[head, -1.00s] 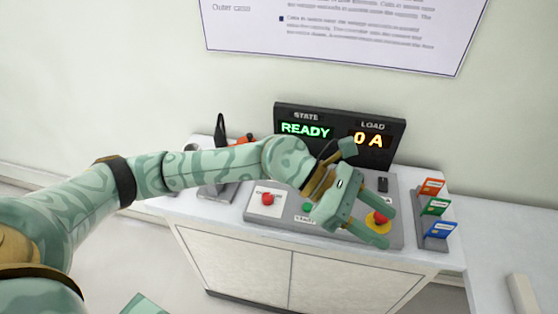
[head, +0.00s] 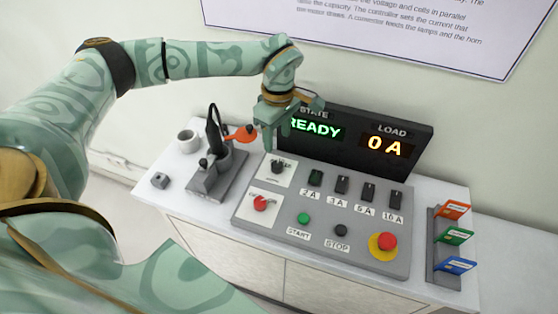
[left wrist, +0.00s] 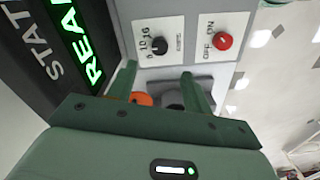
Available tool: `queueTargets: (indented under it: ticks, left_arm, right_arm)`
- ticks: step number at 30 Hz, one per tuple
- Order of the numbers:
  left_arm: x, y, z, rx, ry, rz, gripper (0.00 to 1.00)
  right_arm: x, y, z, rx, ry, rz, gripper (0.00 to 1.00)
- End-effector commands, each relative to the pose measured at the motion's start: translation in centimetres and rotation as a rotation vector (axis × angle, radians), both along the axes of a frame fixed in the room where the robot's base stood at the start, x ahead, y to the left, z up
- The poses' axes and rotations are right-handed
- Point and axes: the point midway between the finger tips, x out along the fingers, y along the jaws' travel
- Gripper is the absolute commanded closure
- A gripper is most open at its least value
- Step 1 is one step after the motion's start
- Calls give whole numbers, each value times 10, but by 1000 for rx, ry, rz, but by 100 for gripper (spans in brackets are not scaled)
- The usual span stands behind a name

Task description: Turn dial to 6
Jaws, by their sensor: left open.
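The dial is a black knob (head: 277,167) on a white plate at the panel's back left. It also shows in the left wrist view (left wrist: 159,46), beside printed numbers; which number it points at is too small to tell. My left gripper (head: 268,140) is above and just behind the dial, in front of the display's left end. In the left wrist view its two fingers (left wrist: 158,72) are spread and empty, with the dial just beyond their tips, apart from them. My right gripper is not in view.
A red switch (head: 262,203) marked ON and OFF sits in front of the dial. The display (head: 365,140) reads READY and 0 A. A stand with an orange part (head: 242,134) is left of the panel. A red stop button (head: 384,245) and coloured cards (head: 455,236) are at right.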

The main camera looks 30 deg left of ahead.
Motion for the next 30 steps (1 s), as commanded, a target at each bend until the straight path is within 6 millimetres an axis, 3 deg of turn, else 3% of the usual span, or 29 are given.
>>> queueTargets:
  ticks: [1, 6, 12, 25, 30]
  left_arm:
    - [-1, 0, -18, 0, 5, -1, 50]
    - [-2, 0, -59, -2, 4, 0, 50]
    - [-3, -1, -90, -2, 2, 0, 50]
    - [-2, 0, -100, -2, -1, 0, 50]
    - [-2, 0, -100, -2, -1, 0, 94]
  right_arm:
    - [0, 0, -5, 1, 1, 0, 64]
    - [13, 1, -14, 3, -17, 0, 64]
    - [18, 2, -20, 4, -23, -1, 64]
    - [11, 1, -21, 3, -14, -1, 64]
    - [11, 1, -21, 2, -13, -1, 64]
